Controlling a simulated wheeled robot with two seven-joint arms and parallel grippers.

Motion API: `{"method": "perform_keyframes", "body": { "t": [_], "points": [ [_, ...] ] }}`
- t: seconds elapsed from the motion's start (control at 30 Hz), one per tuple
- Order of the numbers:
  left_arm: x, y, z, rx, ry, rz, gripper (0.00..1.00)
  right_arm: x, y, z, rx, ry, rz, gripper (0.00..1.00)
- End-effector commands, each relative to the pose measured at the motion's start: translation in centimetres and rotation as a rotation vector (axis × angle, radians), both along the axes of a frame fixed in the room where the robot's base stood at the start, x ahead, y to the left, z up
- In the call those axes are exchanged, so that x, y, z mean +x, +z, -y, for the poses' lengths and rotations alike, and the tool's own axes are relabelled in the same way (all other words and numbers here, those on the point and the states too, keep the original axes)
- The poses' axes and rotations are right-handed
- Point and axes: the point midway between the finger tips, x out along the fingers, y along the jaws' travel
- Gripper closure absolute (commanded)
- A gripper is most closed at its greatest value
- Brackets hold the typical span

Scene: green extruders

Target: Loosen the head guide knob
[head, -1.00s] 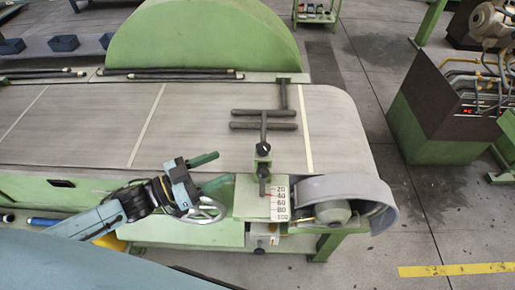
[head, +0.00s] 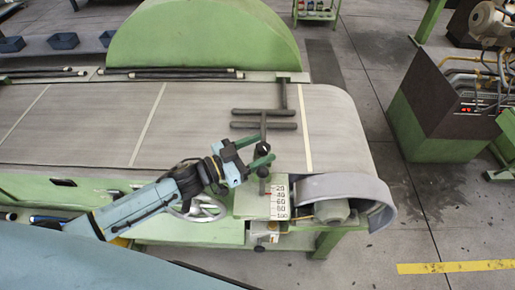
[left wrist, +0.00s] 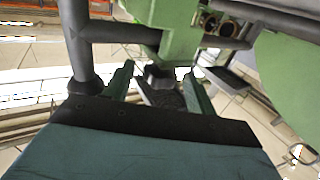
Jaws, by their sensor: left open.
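The head guide knob (head: 263,147) is a small dark knob on the upright post of the guide, above the white number scale (head: 279,198). My left gripper (head: 264,149) is open, with its two green fingers pointing right at the knob. The fingertips lie on either side of the knob in the head view; contact cannot be told. In the left wrist view, a dark block (left wrist: 160,76), probably the knob, shows beyond and between the open fingers (left wrist: 160,88). My right gripper is not in view.
The dark T-shaped guide bars (head: 264,118) lie over the grey belt (head: 215,110) just behind the knob. A grey curved roller cover (head: 345,186) is to the right. A green cabinet (head: 440,120) stands on the floor farther right.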

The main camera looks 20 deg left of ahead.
Motion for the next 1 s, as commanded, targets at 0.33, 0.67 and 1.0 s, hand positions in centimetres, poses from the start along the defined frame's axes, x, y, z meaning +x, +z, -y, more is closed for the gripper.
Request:
{"method": "perform_keyframes", "body": {
  "t": [0.33,0.67,1.0],
  "points": [
    [0.0,0.0,0.0,0.0,0.0,0.0,0.82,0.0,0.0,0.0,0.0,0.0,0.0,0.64],
    [-0.2,0.2,0.3,-0.008,0.093,0.001,0.88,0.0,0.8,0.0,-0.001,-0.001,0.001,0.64],
    [-0.1,0.1,0.1,-0.001,0.133,0.002,0.88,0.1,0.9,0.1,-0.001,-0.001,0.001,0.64]
  ]
}}
